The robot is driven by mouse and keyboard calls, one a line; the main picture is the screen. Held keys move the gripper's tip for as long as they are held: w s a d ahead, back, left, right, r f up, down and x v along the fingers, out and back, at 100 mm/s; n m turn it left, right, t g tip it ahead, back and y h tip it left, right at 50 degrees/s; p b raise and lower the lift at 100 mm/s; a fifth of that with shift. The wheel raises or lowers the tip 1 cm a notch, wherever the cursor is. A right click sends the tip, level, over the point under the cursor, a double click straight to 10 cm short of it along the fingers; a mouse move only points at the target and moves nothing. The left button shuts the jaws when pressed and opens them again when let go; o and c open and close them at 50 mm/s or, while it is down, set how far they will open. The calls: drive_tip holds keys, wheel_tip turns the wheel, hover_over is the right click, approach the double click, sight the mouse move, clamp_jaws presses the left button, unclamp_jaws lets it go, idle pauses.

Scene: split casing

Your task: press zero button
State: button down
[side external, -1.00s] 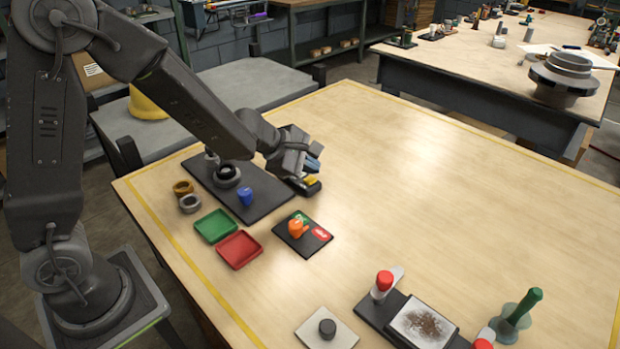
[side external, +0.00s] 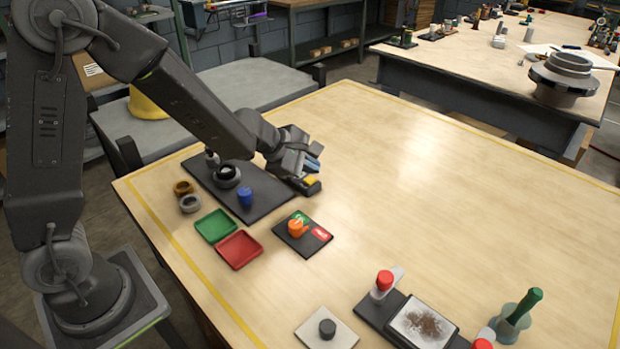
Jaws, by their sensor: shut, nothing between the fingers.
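My gripper (side external: 311,164) is shut and empty, pointing down at the right end of the dark plate (side external: 268,207). Just below its fingertips is a small dark block (side external: 315,188) with a yellow patch (side external: 310,181) on top, which may be the zero button; no label is readable. The fingertips look very close to the yellow patch; I cannot tell if they touch it. My gripper hides part of the block and the plate's far end.
On the plate stand a dark ring-shaped part (side external: 227,175) and a blue piece (side external: 245,196). Green (side external: 215,226) and red (side external: 239,250) trays lie in front. A black pad (side external: 318,235) holds an orange piece (side external: 296,229).

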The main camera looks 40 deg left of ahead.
sight(310, 180)
drive_tip(key=shift+f, duration=0.1)
drive_tip(key=shift+f, duration=0.3)
drive_tip(key=shift+f, duration=0.45)
idle(0.9)
drive_tip(key=shift+r, duration=0.9)
drive_tip(key=shift+r, duration=2.5)
